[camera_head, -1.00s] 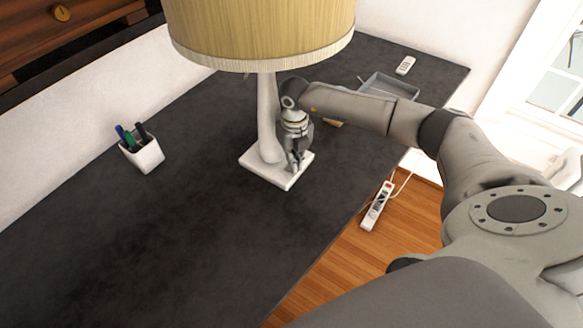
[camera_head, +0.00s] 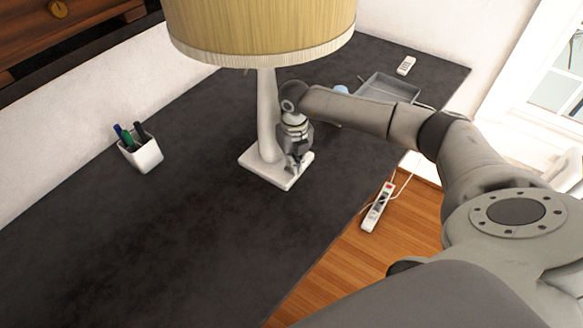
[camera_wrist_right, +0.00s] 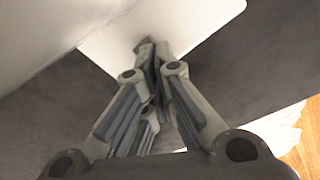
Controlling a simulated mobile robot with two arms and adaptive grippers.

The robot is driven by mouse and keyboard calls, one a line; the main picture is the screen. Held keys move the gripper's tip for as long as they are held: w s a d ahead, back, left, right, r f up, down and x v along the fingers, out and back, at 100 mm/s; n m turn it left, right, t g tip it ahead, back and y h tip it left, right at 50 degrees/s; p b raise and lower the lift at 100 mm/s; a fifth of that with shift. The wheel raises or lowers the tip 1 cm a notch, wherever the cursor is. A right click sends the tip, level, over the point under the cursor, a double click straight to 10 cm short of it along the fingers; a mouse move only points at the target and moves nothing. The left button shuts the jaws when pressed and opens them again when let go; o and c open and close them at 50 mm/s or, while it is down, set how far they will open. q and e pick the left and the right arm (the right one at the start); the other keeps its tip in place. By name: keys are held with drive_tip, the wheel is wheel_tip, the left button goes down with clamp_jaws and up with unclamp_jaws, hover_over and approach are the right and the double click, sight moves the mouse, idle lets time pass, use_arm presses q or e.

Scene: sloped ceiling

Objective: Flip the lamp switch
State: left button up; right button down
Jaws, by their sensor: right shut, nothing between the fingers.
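The lamp has a wide yellowish pleated shade (camera_head: 262,30), a white stem (camera_head: 266,115) and a square white base (camera_head: 262,172) on the dark desk. My right gripper (camera_head: 296,168) points down over the right part of the lamp base, close beside the stem. In the right wrist view the fingertips (camera_wrist_right: 146,48) are together over the white base (camera_wrist_right: 185,25), with nothing between them. I cannot tell whether they touch the base. The switch itself cannot be made out; the fingers may hide it. My left gripper is not in view.
A white cup of pens (camera_head: 141,153) stands left on the dark desk (camera_head: 190,230). A grey tray (camera_head: 388,88) and a white remote (camera_head: 405,65) lie at the back right. A power strip (camera_head: 377,207) is on the wooden floor. The desk's front left is clear.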

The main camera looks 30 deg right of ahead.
drive_tip(key=shift+s+f, duration=0.1)
drive_tip(key=shift+f, duration=0.2)
drive_tip(key=shift+r+p, duration=0.45)
drive_tip(key=shift+r, duration=0.35)
drive_tip(key=shift+r+p, duration=1.75)
drive_tip(key=shift+r, duration=0.95)
drive_tip(key=shift+f, duration=0.1)
